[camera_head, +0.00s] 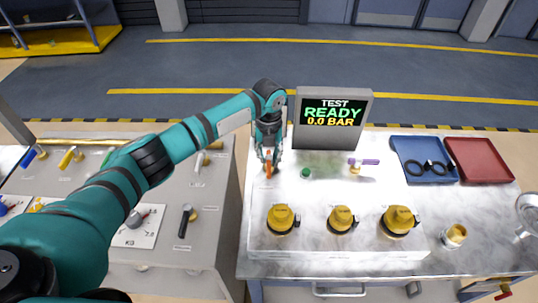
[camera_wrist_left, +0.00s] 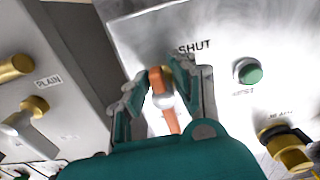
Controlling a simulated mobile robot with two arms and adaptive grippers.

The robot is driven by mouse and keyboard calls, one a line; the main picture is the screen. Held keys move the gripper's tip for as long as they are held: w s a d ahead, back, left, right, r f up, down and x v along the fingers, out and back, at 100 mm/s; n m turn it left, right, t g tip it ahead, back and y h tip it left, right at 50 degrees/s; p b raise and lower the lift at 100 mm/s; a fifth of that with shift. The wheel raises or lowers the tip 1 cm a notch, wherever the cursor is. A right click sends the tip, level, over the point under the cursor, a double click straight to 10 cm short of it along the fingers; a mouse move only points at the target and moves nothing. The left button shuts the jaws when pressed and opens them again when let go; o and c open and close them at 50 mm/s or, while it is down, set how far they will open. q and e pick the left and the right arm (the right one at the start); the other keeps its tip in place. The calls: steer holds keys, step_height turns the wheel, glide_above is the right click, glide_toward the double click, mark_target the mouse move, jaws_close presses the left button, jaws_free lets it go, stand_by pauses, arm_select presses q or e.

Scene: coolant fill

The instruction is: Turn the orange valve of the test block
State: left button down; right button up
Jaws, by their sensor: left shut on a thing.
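The orange valve (camera_head: 268,170) stands at the back left of the test block (camera_head: 315,235). In the left wrist view the orange valve (camera_wrist_left: 171,120) lies between the fingers, its handle running down toward the palm, with the printed word SHUT beside it. My left gripper (camera_head: 270,158) reaches down from above and is shut on the valve; it also shows in the left wrist view (camera_wrist_left: 168,85). The fingers hide part of the valve. The test screen (camera_head: 333,115) reads READY and 0.0 BAR. My right gripper is not in view.
A green button (camera_head: 305,173) and a purple lever (camera_head: 365,162) are right of the valve. Several yellow caps (camera_head: 341,218) line the block's front. A blue tray (camera_head: 430,177) with black rings and a red tray (camera_head: 480,160) lie at the right. A grey panel (camera_head: 205,225) stands left, across a gap.

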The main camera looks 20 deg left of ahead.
arm_select(q)
steer(key=c, duration=1.1)
jaws_free()
steer(key=shift+a, duration=0.1)
steer(key=shift+c, duration=0.2)
step_height(320, 180, up, 12)
steer(key=shift+r, duration=0.1)
